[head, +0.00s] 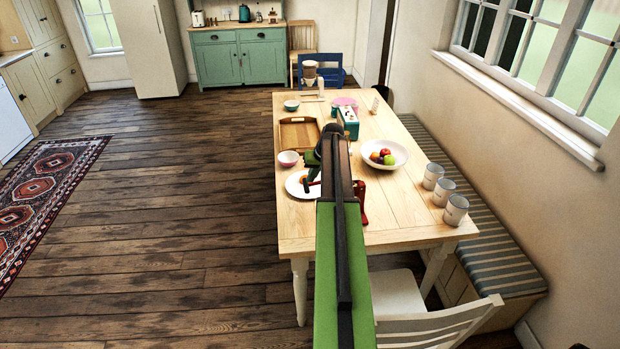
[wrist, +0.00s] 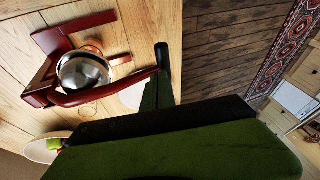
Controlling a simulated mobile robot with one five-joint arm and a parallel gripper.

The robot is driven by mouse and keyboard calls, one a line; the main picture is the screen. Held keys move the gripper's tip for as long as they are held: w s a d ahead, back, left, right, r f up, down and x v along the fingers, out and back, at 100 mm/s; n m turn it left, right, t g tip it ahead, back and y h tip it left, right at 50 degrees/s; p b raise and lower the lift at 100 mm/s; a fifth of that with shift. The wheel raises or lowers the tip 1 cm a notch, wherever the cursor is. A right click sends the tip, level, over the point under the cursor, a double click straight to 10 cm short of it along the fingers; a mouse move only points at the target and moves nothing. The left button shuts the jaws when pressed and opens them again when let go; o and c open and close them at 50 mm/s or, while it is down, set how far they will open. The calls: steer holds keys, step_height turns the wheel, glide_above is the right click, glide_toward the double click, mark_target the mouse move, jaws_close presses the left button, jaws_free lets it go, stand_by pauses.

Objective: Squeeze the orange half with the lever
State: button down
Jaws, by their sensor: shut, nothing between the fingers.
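A red lever press stands on the table, mostly hidden behind my arm in the head view, where a red part (head: 361,203) shows. The wrist view shows its red frame (wrist: 42,85), a shiny metal cup (wrist: 84,72) and a long red lever (wrist: 110,91) with a black grip (wrist: 162,56). A small orange-coloured patch (wrist: 93,46) shows beside the cup; I cannot tell whether it is the orange half. My gripper (wrist: 158,93) is shut and empty close to the lever's grip end; whether it touches is unclear. It also shows over the table in the head view (head: 313,160).
A white plate (head: 296,184) lies near the table's left edge. Several cups, including one at the right (head: 455,209), line the table's right side. A white chair (head: 405,315) stands in front.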

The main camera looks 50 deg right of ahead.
steer(key=p+v, duration=1)
steer(key=v, duration=0.2)
steer(key=shift+d+r, duration=0.25)
steer(key=shift+d, duration=0.2)
steer(key=shift+w, duration=0.1)
stand_by(1.4)
